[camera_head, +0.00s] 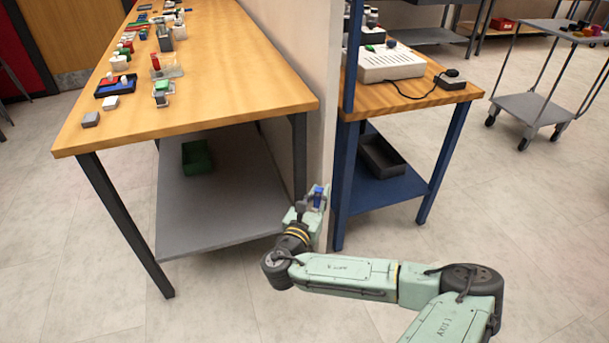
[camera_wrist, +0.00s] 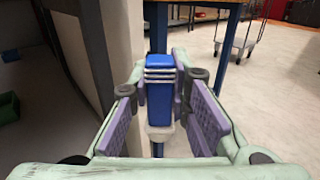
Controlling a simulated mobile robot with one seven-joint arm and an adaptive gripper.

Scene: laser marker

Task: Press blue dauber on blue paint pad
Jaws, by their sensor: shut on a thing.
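My gripper (camera_head: 313,202) is shut on a blue dauber (camera_head: 318,197), held out in the air near the end of the wall, well below and to the right of the wooden table's top. In the wrist view, the blue dauber (camera_wrist: 160,95) sits between the two purple finger pads of my gripper (camera_wrist: 165,120), with pale bands near its top and a light part below. A blue paint pad (camera_head: 113,88) with a red part beside it appears in a dark tray on the left table. The pad is small in this view.
The wooden table (camera_head: 210,100) carries several small blocks, cups and a red-topped item. A wall (camera_head: 290,50) separates it from a blue-legged bench (camera_head: 450,95) with a white device. A cart (camera_head: 535,105) stands at right. The foreground floor is open.

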